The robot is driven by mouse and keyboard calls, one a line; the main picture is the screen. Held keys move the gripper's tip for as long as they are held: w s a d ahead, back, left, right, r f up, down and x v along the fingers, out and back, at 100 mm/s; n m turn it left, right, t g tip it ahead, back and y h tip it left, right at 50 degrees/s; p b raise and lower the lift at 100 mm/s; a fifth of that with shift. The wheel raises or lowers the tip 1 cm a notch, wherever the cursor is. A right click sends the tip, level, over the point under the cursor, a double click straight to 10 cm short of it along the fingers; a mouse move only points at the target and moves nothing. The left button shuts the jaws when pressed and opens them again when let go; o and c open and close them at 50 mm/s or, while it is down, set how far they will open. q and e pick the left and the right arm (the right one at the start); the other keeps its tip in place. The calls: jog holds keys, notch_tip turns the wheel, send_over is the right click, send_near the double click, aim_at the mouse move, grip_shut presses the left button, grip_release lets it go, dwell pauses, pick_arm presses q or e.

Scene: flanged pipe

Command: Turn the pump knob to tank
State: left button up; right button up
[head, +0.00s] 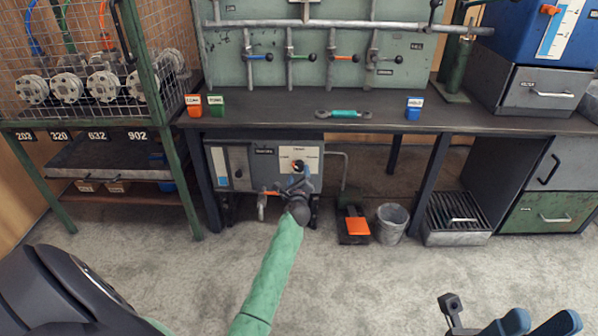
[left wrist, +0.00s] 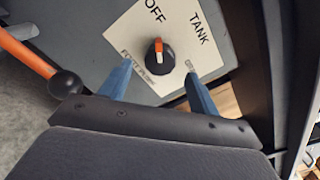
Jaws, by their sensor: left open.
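The pump knob (left wrist: 160,57) is black with an orange pointer mark, on a white label plate (left wrist: 122,32). In the left wrist view the mark points up, toward the word OFF; TANK is to its upper right. A third label at lower left is unreadable. In the head view the knob (head: 298,165) is on the front of the grey pump box (head: 240,165) under the bench. My left gripper (left wrist: 158,70) is open, its blue fingers either side of the knob in the picture; I see no contact. My right gripper (head: 538,322) is at the lower right, empty, fingers apart, partly cut off.
An orange lever with a black ball end (left wrist: 65,84) is left of my left gripper. A pedal with an orange plate (head: 357,226) and a metal bucket (head: 391,222) stand on the floor right of the box. The bench top (head: 270,108) overhangs the box. Open floor lies in front.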

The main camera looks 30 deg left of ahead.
aim_at(299, 168)
pick_arm(q)
jog(key=shift+b+x, duration=0.45)
jog(key=shift+x, duration=1.7)
jog(key=c, duration=1)
